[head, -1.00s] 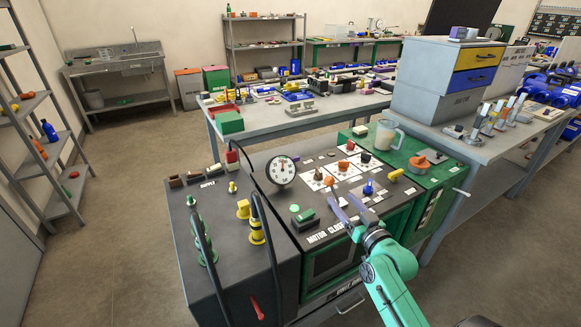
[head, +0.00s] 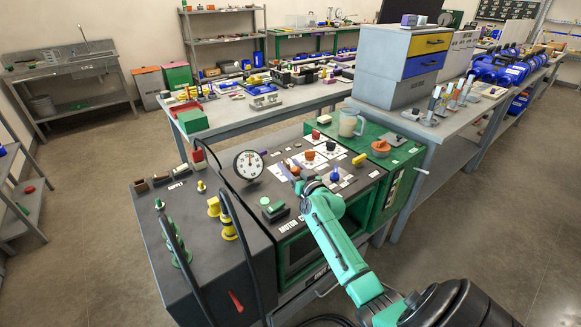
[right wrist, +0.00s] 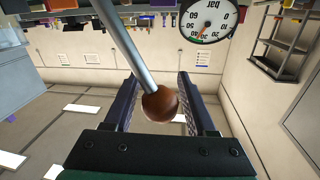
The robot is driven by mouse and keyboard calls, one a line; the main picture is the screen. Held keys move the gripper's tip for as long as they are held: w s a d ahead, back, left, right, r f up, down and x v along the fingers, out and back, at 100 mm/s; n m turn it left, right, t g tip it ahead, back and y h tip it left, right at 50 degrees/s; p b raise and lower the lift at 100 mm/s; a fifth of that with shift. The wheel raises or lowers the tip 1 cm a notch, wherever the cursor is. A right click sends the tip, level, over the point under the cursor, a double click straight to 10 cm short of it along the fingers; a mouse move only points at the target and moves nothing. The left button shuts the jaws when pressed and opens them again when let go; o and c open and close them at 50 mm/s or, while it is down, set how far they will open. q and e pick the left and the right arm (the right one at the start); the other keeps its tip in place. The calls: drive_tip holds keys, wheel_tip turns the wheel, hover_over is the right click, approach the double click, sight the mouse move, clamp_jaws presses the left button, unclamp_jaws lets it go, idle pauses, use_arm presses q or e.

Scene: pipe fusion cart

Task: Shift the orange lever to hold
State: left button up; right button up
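In the right wrist view a metal rod ends in an orange-brown ball (right wrist: 160,104). It hangs between the two fingers of my right gripper (right wrist: 158,100), which stand apart on either side of it; firm contact does not show. In the head view my right gripper (head: 297,182) is over the front panel of the cart (head: 262,190), at a small orange-brown tip (head: 295,170) that looks like the same lever end. The lever's base and markings are mostly hidden by the gripper. My left gripper is not in view.
A pressure gauge (head: 249,164) stands left of my gripper. An orange knob (head: 309,155), a blue knob (head: 335,175) and a yellow handle (head: 360,158) are close by on the panel. Black hoses arch at the cart's left.

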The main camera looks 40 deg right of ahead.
clamp_jaws()
drive_tip(key=shift+f, duration=0.1)
idle(1.1)
